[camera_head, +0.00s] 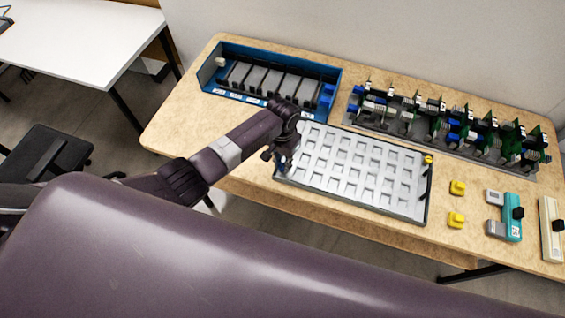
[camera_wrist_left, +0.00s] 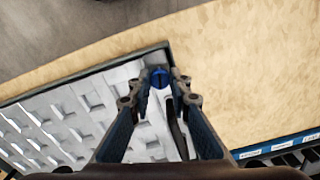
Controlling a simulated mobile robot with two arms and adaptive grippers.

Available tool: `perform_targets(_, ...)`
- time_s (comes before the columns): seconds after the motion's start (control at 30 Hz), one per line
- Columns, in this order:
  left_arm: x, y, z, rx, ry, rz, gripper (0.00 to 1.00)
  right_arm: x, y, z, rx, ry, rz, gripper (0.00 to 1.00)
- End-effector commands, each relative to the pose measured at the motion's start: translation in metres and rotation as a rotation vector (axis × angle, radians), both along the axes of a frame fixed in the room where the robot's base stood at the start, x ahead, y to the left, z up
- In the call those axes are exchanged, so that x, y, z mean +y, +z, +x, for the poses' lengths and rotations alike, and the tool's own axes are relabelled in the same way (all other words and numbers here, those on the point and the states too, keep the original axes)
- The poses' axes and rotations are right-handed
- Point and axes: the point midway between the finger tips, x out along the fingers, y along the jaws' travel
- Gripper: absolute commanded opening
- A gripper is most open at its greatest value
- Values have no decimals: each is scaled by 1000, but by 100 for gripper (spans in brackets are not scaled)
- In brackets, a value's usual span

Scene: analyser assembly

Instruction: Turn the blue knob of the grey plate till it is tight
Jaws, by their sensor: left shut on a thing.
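The grey plate (camera_head: 352,172) lies on the wooden table, with rows of square pockets. It also shows in the left wrist view (camera_wrist_left: 70,115). The blue knob (camera_wrist_left: 160,78) is at a corner of the plate in the left wrist view, between the fingertips of my left gripper (camera_wrist_left: 160,85). My left gripper (camera_head: 280,155) is over the plate's left end in the head view and is shut on the knob. In the head view the arm and fingers largely hide the knob. My right gripper is not in view.
A blue-framed rack (camera_head: 268,80) stands behind the plate. A long tray with several green boards (camera_head: 440,130) stands at the back right. Two yellow pieces (camera_head: 457,188), a teal tool (camera_head: 512,218) and a cream tool (camera_head: 551,229) lie to the right. The front left tabletop is clear.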

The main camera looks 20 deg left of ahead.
Motion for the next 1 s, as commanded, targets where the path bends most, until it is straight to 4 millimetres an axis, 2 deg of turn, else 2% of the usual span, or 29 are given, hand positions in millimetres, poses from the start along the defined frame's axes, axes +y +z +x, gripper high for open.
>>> perform_targets(1.0, 1, 1, 1, -2, -967, 1, 0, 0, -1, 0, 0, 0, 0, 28)
